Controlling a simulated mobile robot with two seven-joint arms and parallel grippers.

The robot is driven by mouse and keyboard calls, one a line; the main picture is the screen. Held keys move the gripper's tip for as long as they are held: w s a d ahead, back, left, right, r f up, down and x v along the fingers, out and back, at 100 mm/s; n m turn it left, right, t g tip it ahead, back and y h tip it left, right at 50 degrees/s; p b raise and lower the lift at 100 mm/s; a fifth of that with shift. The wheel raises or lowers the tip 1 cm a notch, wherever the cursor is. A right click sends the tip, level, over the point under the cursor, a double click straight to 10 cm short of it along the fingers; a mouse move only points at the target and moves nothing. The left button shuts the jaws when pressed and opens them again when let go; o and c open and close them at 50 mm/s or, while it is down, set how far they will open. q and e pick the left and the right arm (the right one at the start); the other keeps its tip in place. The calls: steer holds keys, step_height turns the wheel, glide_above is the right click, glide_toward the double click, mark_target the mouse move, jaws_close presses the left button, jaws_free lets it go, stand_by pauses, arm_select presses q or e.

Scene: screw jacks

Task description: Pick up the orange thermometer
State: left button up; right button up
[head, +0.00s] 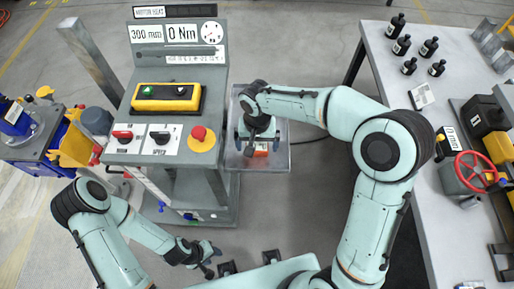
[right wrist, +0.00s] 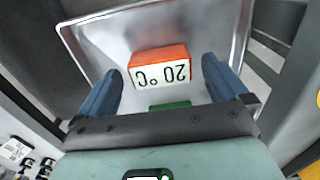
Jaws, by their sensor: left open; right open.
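The orange thermometer (right wrist: 160,62) is a small orange block whose white face reads "20 °C", upside down in the right wrist view. It lies in a shiny metal tray (right wrist: 95,38) attached beside the grey machine. In the head view only a bit of the thermometer (head: 261,149) shows below my right gripper (head: 258,142). In the right wrist view my right gripper (right wrist: 163,88) is open, its blue fingers on either side of and nearer than the thermometer, apparently not touching it. My left gripper (head: 207,262) is open and empty low in the head view, away from the tray.
A grey machine (head: 180,70) with a yellow button box (head: 166,98) and a red knob (head: 199,133) stands left of the tray. A green item (right wrist: 170,105) lies near the thermometer. A white table (head: 425,125) with black bottles and a red handwheel (head: 475,172) is at right.

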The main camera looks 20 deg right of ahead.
mark_target(257, 146)
step_height(257, 146, down, 2)
steer(key=shift+c, duration=0.3)
steer(key=c, duration=1)
steer(key=shift+c, duration=0.2)
steer(key=shift+r, duration=0.15)
arm_select(q)
steer(key=w+r+p, duration=0.2)
steer(key=r, duration=0.1)
steer(key=shift+w+r, duration=0.1)
steer(key=shift+w, duration=0.2)
arm_select(e)
step_height(257, 146, up, 20)
